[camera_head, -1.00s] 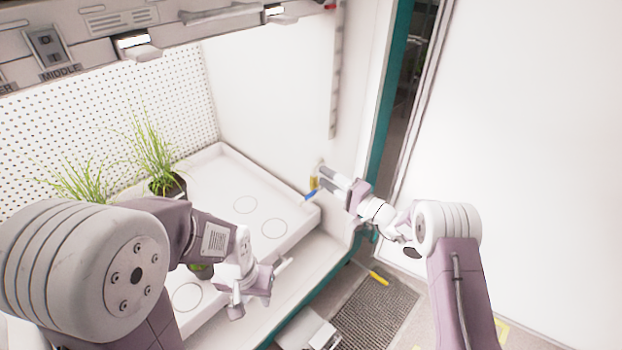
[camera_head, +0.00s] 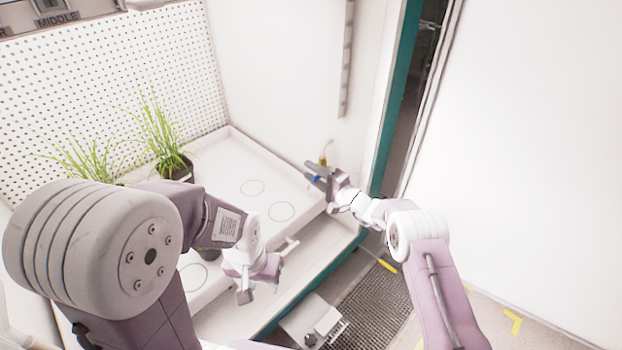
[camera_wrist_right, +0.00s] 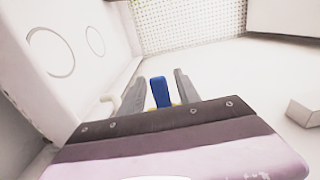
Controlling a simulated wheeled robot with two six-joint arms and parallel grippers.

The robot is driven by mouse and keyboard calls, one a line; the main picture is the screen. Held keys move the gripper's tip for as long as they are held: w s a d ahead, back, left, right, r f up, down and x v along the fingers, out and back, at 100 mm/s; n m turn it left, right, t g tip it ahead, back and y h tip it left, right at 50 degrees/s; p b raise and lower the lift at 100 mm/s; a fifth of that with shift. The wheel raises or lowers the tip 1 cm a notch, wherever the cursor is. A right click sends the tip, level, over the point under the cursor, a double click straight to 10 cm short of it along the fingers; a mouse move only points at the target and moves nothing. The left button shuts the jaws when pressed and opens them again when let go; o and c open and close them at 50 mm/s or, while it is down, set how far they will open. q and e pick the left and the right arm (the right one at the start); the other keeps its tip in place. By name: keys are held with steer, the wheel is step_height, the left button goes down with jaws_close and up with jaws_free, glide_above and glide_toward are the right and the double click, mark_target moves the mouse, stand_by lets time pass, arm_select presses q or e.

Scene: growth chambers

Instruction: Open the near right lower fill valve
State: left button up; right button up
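The fill valve's blue handle (camera_head: 316,179) shows at my right gripper, near the white chamber wall by the tray's right end. Its brass-yellow fitting (camera_head: 323,159) is just above, at the wall. In the right wrist view the blue handle (camera_wrist_right: 160,92) stands between the two grey fingers of my right gripper (camera_wrist_right: 159,88), with a gap on each side. The right gripper (camera_head: 314,173) is open around the handle. The valve body is mostly hidden behind the gripper. My left gripper (camera_head: 268,270) is open and empty over the tray's front edge.
A white tray (camera_head: 222,157) with ring marks holds grass plants in dark pots (camera_head: 177,168). A teal door post (camera_head: 394,100) and a white panel (camera_head: 530,150) stand to the right. A floor grate (camera_head: 372,312) and a grey-white box (camera_head: 312,322) lie below.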

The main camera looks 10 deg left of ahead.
steer(key=shift+a, duration=0.1)
jaws_close()
stand_by(1.4)
